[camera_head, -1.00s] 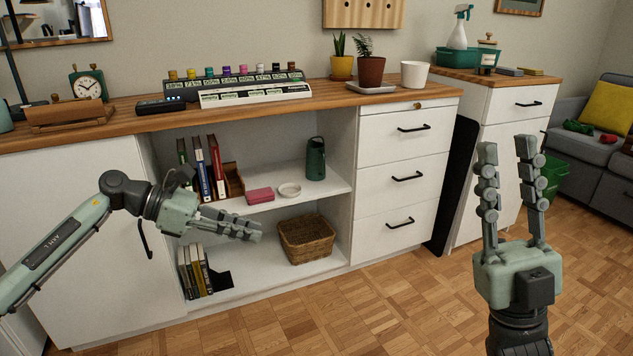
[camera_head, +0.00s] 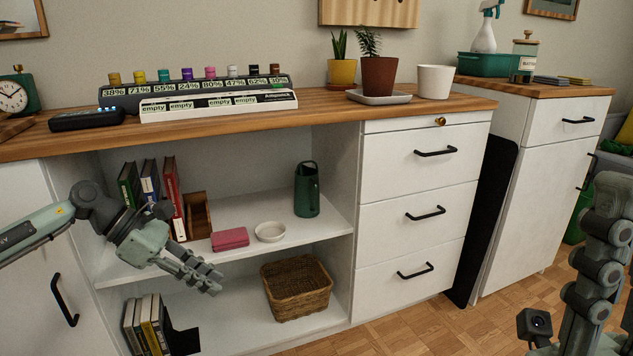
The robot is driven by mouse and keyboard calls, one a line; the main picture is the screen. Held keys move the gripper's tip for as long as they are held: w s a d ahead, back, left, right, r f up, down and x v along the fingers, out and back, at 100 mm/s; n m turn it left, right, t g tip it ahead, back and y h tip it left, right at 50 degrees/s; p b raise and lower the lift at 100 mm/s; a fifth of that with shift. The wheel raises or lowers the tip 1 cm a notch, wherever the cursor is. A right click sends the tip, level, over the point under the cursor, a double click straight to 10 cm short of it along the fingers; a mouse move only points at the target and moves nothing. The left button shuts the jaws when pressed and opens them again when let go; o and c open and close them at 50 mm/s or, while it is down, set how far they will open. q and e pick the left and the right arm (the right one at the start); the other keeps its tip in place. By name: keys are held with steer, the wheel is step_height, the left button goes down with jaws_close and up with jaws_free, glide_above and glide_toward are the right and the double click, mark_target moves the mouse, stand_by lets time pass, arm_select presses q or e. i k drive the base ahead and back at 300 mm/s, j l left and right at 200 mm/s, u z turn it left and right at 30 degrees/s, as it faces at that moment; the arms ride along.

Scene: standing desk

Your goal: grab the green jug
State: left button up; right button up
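The dark green jug (camera_head: 307,192) stands upright on the middle shelf of the open cabinet, toward the right, with its handle loop on top. My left gripper (camera_head: 216,281) is in front of the shelves, left of the jug and lower in the picture, apart from it. Its fingers are seen nearly edge-on and overlap, so its opening is unclear; nothing shows in it.
Left of the jug are a white bowl (camera_head: 270,232), a pink box (camera_head: 230,239) and upright books (camera_head: 172,198). A wicker basket (camera_head: 297,287) sits on the bottom shelf. White drawers (camera_head: 412,220) border the shelves on the right. Potted plants (camera_head: 379,78) stand on the wooden top.

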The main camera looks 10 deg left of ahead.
mark_target(307, 195)
steer(key=i, duration=1.1)
